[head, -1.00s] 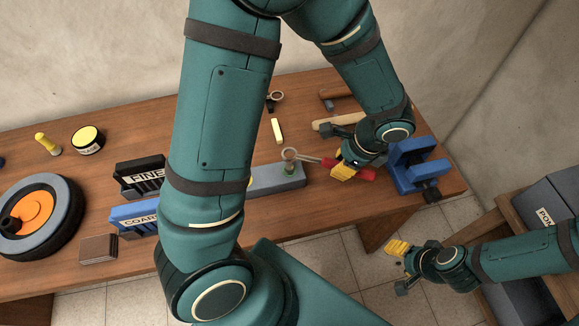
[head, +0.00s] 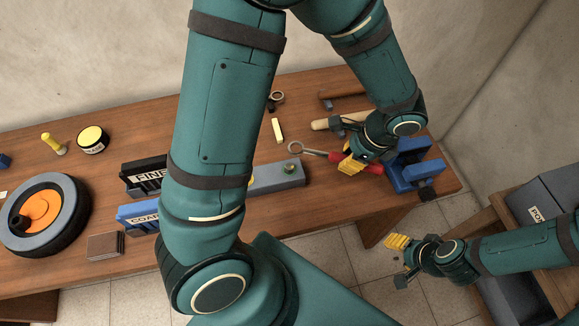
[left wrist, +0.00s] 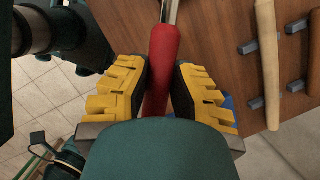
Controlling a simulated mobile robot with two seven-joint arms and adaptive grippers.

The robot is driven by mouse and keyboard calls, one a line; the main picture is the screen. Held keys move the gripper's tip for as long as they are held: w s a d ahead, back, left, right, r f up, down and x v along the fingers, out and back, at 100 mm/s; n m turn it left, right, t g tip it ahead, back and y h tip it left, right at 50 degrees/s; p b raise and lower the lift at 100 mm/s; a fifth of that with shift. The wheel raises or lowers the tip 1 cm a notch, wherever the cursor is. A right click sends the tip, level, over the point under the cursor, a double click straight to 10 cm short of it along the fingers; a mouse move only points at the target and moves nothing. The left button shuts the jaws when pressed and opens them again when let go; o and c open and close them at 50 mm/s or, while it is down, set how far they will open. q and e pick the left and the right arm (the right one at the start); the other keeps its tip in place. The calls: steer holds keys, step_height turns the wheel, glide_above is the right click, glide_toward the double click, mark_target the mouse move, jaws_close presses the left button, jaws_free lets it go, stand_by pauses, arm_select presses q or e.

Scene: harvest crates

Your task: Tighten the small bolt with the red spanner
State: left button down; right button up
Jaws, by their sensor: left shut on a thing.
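The red spanner has a red handle (head: 375,168) and a grey shaft with a ring end (head: 296,148). My left gripper (head: 352,163) is shut on its handle, which also shows between the yellow finger pads in the left wrist view (left wrist: 161,75). A small bolt (head: 290,168) with a green base stands on the grey bar (head: 270,178). The spanner's ring appears just behind the bolt and apart from it; its height above the bench is hard to tell. My right gripper (head: 399,262) is open and empty, off the bench's front edge.
A blue vise (head: 412,170) stands right of the left gripper. Wooden-handled tools (head: 333,122) and a yellow stick (head: 277,130) lie behind. FINE (head: 148,176) and COARSE (head: 137,215) bins are partly hidden by my arm. A wheel (head: 43,215) lies left.

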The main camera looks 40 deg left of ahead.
arm_select(q)
steer(key=shift+w+d+r+p, duration=0.3)
steer(key=shift+d+r, duration=0.2)
steer(key=shift+d, duration=0.3)
steer(key=shift+w+d+r+p, duration=0.15)
steer(key=shift+d+r+p, duration=0.3)
steer(key=shift+d, duration=0.35)
